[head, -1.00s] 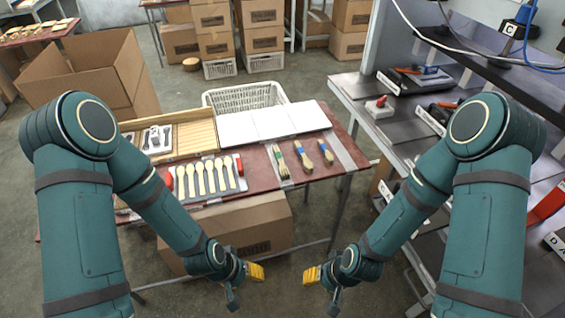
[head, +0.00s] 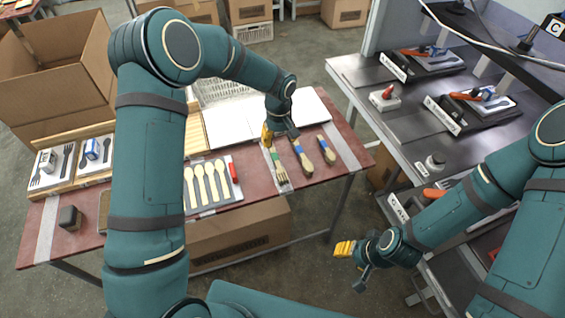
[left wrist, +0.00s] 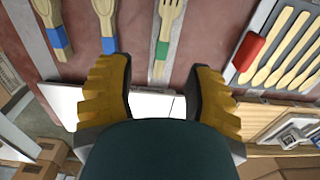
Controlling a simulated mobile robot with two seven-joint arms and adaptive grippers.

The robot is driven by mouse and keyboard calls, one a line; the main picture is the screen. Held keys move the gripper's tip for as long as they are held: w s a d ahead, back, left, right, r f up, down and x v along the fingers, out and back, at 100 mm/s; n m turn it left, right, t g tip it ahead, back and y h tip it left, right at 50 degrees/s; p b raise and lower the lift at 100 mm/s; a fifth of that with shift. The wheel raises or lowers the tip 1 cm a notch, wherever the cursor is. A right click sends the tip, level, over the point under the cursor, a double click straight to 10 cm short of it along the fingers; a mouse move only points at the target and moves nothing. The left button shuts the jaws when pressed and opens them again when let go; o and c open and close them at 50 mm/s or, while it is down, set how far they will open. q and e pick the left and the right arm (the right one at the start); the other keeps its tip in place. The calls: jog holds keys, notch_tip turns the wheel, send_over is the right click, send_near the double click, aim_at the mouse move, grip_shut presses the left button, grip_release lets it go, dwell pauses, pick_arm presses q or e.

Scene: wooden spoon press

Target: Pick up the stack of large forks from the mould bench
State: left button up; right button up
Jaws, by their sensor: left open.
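The stack of large forks (head: 281,174), pale wood with a green band, lies on the red-topped mould bench (head: 256,207), tines toward me. It also shows in the left wrist view (left wrist: 168,22), its handle end pointing toward the jaws. My left gripper (head: 277,136) is above the bench by the handle end of this stack, partly covering it in the head view. Its yellow fingers (left wrist: 160,92) are apart with nothing between them. My right gripper (head: 352,262) hangs in front of the bench, away from the forks; its jaw opening is unclear.
Two blue-banded wooden stacks (head: 303,157) (head: 327,154) lie right of the forks. White boards (head: 232,124) lie behind. A metal workbench (head: 352,76) stands at right.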

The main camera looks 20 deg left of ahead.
aim_at(278, 164)
pick_arm(q)
notch_tip(278, 164, down, 7)
jog(key=shift+r+b, duration=0.15)
jog(key=shift+b, duration=0.25)
jog(key=shift+s+a+f+b, duration=0.1)
jog(key=shift+s+f+b, duration=0.05)
jog(key=shift+f, duration=0.75)
jog(key=shift+s+a+f+b, duration=0.1)
jog(key=shift+f+b, duration=0.1)
jog(key=shift+f, duration=0.7)
jog(key=shift+s+f+b, duration=0.15)
jog(key=shift+f, duration=0.75)
grip_shut()
